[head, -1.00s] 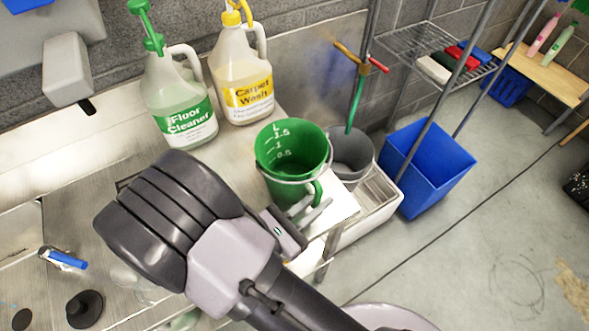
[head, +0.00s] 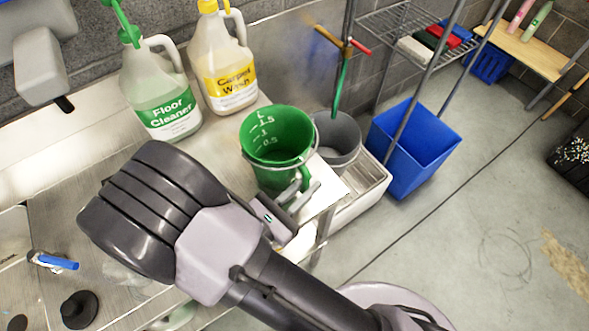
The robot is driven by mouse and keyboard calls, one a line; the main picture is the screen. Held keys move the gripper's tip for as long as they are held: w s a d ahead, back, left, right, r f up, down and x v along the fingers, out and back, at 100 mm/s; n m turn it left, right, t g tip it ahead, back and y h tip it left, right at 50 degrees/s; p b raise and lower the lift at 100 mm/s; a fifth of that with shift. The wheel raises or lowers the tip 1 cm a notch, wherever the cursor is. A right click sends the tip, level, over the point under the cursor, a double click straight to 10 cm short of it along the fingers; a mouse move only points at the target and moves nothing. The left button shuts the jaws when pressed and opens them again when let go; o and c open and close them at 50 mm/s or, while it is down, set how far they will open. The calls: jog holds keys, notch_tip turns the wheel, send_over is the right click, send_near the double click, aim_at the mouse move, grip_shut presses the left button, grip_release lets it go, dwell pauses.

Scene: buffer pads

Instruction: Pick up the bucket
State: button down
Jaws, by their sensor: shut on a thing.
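The green bucket (head: 276,136) stands upright in the middle of the head view, at the right end of the metal counter. It has white volume marks inside, a thin wire bail and a green side handle. My gripper (head: 300,197) is at its near side, by the green handle, and is shut on it. My arm comes in from below. The fingertips partly hide the handle, and I cannot tell whether the bucket's base is clear of the surface.
A grey bucket (head: 339,142) stands just behind and right of the green one. Floor Cleaner (head: 163,100) and Carpet Wash (head: 226,72) jugs stand to the left. A blue bin (head: 425,145) is on the floor at right. A wire shelf (head: 388,25) is behind. Open floor lies lower right.

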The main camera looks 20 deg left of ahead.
aim_at(304, 182)
notch_tip(304, 182, up, 4)
jog(key=p, duration=0.2)
jog(key=shift+s+p, duration=0.1)
jog(key=shift+p, duration=0.25)
jog(key=s+a+p, duration=0.1)
jog(key=s+p, duration=0.1)
jog(key=s, duration=0.5)
jog(key=s+a+r+p, duration=0.1)
jog(key=s+a, duration=0.1)
jog(key=s, duration=0.6)
jog(key=shift+s+a+p, duration=0.25)
jog(key=shift+a+p, duration=0.05)
jog(key=shift+p, duration=0.1)
jog(key=c, duration=2)
grip_release()
grip_shut()
